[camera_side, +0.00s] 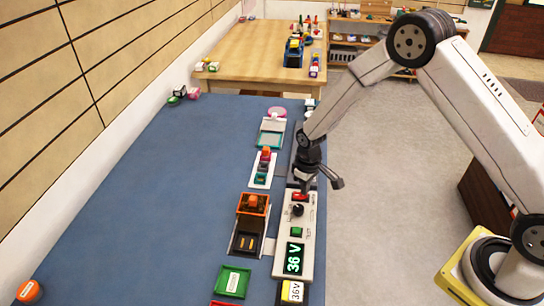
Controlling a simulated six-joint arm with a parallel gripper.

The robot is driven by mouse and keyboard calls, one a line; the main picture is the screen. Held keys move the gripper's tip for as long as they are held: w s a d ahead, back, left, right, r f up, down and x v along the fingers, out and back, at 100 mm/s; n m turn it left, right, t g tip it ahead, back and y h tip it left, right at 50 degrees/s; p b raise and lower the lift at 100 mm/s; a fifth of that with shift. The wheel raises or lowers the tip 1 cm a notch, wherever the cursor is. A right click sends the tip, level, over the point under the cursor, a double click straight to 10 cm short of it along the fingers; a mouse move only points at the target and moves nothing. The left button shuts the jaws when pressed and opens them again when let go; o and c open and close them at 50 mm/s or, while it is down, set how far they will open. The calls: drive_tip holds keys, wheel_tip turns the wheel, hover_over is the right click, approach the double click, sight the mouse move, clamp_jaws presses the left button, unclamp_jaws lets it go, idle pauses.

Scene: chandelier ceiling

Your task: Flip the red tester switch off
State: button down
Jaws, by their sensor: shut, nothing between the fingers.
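The tester (294,235) is a long pale panel on the right side of the blue table. It carries a red switch (299,196) at its far end, a black knob (297,210), a green button (296,232) and a display (294,258) lit with "36V". My gripper (304,188) is shut and empty, pointing down just above the red switch. I cannot tell whether it touches the switch, or which way the switch is tipped.
Left of the tester stand an orange box (252,203) on a dark base and a green tray (232,281). A white strip with small parts (263,168) lies farther back. An orange round item (28,291) sits at the front left. The middle of the blue table (150,190) is clear.

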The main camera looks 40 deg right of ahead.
drive_tip(key=shift+f, duration=0.4)
idle(0.3)
drive_tip(key=shift+r, duration=3.55)
drive_tip(key=s+d+r+m+t, duration=0.1)
drive_tip(key=s+r, duration=0.4)
drive_tip(key=s, duration=0.4)
drive_tip(key=s+d+r+m+t, duration=0.1)
drive_tip(key=s+r+m, duration=0.1)
drive_tip(key=s+r, duration=0.3)
drive_tip(key=s, duration=0.3)
drive_tip(key=shift+s+d+t, duration=0.2)
drive_tip(key=shift+s+t, duration=0.1)
drive_tip(key=shift+s, duration=0.1)
